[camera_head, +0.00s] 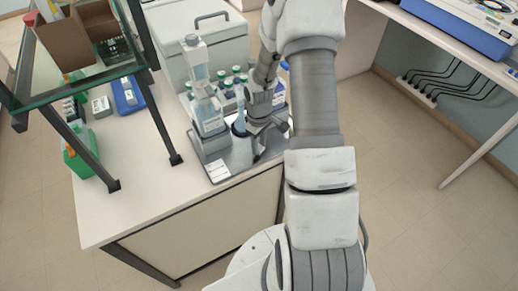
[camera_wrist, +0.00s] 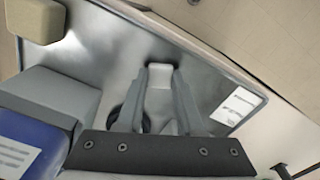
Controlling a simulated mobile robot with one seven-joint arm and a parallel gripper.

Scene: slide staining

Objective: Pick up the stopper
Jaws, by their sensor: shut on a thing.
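My gripper (camera_wrist: 160,85) is shut on a small pale, whitish piece, which I take to be the stopper (camera_wrist: 158,100). The piece sits between the two grey fingers, and its lower part is partly hidden by them and by the dark gripper body. In the head view my gripper (camera_head: 258,140) is low over the metal tray (camera_head: 222,162), at the counter's front right corner. The stopper cannot be made out there. A dark round rim (camera_wrist: 116,114) shows just left of the fingers in the wrist view, partly covered.
A clear bottle with pale blue liquid (camera_head: 209,116) stands in a grey holder left of my gripper. Several green-capped bottles (camera_head: 237,72) stand behind, before a white box (camera_head: 212,48). A grey block (camera_wrist: 45,100) is close left in the wrist view. The counter's front left is clear.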

